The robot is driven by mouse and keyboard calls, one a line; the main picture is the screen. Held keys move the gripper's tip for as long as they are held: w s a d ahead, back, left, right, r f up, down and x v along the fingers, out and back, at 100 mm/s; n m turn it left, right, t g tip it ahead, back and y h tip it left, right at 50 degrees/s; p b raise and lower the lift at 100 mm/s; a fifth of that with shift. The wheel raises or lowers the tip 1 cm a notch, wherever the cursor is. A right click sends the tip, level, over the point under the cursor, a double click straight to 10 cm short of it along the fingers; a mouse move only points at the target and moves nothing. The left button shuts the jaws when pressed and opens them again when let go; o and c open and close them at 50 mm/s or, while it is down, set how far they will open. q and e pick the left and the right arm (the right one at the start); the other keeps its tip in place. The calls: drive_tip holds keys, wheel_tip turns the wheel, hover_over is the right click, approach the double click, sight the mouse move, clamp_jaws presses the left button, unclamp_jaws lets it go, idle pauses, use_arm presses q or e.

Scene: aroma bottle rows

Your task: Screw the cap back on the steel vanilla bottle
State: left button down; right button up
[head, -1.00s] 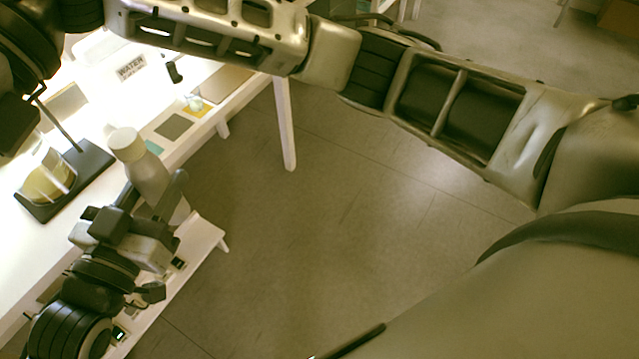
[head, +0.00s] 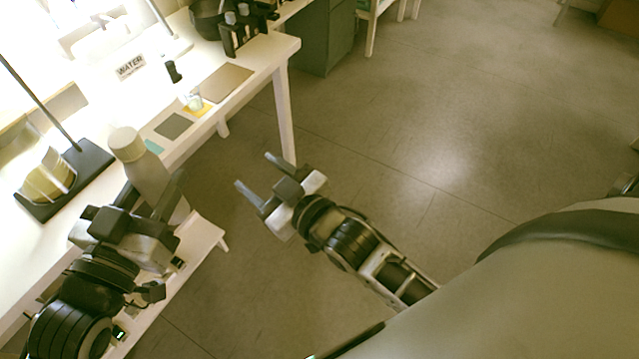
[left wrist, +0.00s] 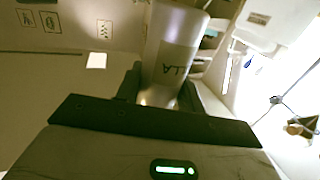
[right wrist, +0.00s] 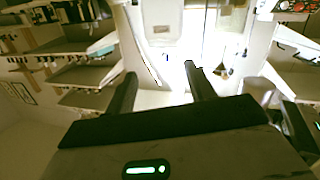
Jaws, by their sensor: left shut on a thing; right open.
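The steel vanilla bottle (head: 147,172) is a pale grey cylinder at the table's front edge in the head view. Its label, partly readable as "LLA", shows in the left wrist view (left wrist: 178,62). My left gripper (head: 160,205) is shut around the bottle's lower body. A pale round cap (head: 126,143) appears at the bottle's top; I cannot tell whether it is screwed tight. My right gripper (head: 258,176) is open and empty, over the floor to the right of the bottle and apart from it. The right wrist view shows nothing between its fingers (right wrist: 160,90).
The white table (head: 215,120) holds a "WATER" sign (head: 131,66), a small black object (head: 173,71), flat mats (head: 228,81) and a dark bottle rack (head: 243,38). A black stand (head: 92,165) is left of the bottle. The floor right of the table is clear.

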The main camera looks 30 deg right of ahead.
drive_tip(key=s+d+f+m+g+h, duration=0.1)
drive_tip(key=s+d+f+g, duration=0.1)
drive_tip(key=s+f, duration=0.4)
drive_tip(key=s+d+f+m+g+h, duration=0.1)
drive_tip(key=s+d+f+m+g, duration=0.1)
drive_tip(key=s+f, duration=0.4)
wheel_tip(320, 180, down, 3)
drive_tip(key=shift+s+d+r+g+h, duration=0.15)
drive_tip(key=shift+d+g+h, duration=0.25)
drive_tip(key=shift+d+g, duration=0.5)
drive_tip(key=shift+d, duration=0.1)
